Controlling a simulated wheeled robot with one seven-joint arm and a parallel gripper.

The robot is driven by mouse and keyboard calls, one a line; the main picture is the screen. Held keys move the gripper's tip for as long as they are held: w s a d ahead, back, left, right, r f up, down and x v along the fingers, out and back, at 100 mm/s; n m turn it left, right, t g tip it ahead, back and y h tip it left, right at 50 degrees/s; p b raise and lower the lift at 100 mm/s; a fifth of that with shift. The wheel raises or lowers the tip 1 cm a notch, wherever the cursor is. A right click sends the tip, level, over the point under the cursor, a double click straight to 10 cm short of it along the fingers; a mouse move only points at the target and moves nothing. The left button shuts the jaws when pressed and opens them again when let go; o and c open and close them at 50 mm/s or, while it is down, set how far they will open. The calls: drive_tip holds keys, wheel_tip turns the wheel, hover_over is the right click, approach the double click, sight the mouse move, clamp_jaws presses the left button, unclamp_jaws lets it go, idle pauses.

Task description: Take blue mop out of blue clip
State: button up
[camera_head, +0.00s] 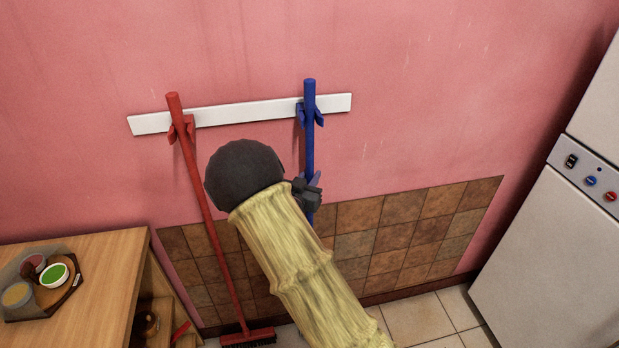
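The blue mop (309,145) hangs upright against the pink wall, its handle in the blue clip (300,115) on a white rail. Its lower part and head are hidden behind my arm. My gripper (314,192) is at the handle, well below the clip. Its dark fingers overlap the handle in the picture. I cannot tell whether they are closed around it or only beside it.
A red broom (204,212) hangs in a red clip (182,128) at the left of the white rail (245,113). A wooden cabinet (100,285) with a tray of small bowls (40,283) stands at lower left. A white appliance (548,265) stands at right.

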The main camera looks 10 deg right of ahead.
sight(308, 171)
drive_tip(key=o, duration=0.4)
drive_tip(key=shift+r, duration=0.1)
drive_tip(key=shift+c, duration=0.2)
clamp_jaws()
drive_tip(key=shift+r+p, duration=1)
drive_tip(key=shift+r, duration=0.5)
drive_tip(key=s+r, duration=0.2)
drive_tip(key=s, duration=1)
drive_tip(key=shift+b, duration=0.4)
